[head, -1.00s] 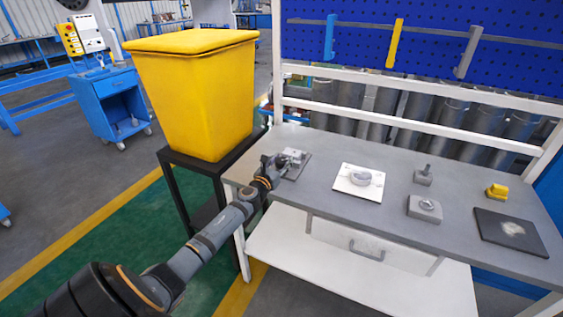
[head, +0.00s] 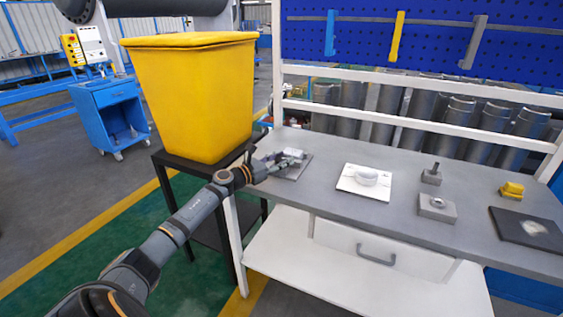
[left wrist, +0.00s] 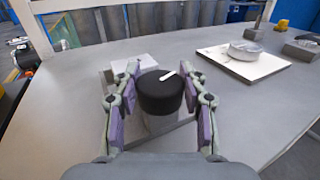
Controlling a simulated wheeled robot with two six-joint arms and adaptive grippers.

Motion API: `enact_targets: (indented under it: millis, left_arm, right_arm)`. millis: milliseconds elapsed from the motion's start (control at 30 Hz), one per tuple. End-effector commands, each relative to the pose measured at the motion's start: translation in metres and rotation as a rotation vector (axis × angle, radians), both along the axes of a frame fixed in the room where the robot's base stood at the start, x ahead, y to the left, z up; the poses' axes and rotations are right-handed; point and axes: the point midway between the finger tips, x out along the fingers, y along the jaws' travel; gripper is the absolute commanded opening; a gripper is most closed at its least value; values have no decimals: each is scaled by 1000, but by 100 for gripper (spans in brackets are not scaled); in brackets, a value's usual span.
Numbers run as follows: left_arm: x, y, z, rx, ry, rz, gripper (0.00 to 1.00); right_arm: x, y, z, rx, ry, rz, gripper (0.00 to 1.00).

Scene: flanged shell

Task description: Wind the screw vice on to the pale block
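The screw vice's black round knob (left wrist: 160,95), with a white mark on its face, is between the fingertips of my left gripper (left wrist: 162,80) in the left wrist view. The fingers stand on either side of it with narrow gaps showing, so the gripper looks open. The pale block (left wrist: 133,67) is just beyond the knob, to its left, and partly hidden by a finger. In the head view my left gripper (head: 284,160) is at the vice's grey plate (head: 302,170) on the bench's left end, and covers much of the vice. My right gripper is not in view.
On the grey bench (head: 330,205) a white plate (head: 352,187) carries a round flanged part (head: 367,176). Further right are grey blocks (head: 437,208), a yellow piece (head: 511,190) and a dark pad (head: 525,231). A yellow bin (head: 192,100) stands close left of the bench.

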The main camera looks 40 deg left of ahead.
Motion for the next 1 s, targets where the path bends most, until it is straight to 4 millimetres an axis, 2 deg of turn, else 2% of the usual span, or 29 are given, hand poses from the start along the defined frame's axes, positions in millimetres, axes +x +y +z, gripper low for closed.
enact_targets:
  millis: [33,167,500,567,833,1000]
  left_arm:
    - [0,0,0,0,0,0,50]
    - [0,0,0,0,0,1,66]
    - [0,0,4,2,-1,0,66]
    - [0,0,12,5,-2,0,66]
    - [0,0,71,6,-4,0,66]
    - [0,0,95,2,-3,1,66]
  right_arm:
    - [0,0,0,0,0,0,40]
    - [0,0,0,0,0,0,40]
    - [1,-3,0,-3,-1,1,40]
    - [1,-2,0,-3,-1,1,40]
    - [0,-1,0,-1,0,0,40]
    - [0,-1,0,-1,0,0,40]
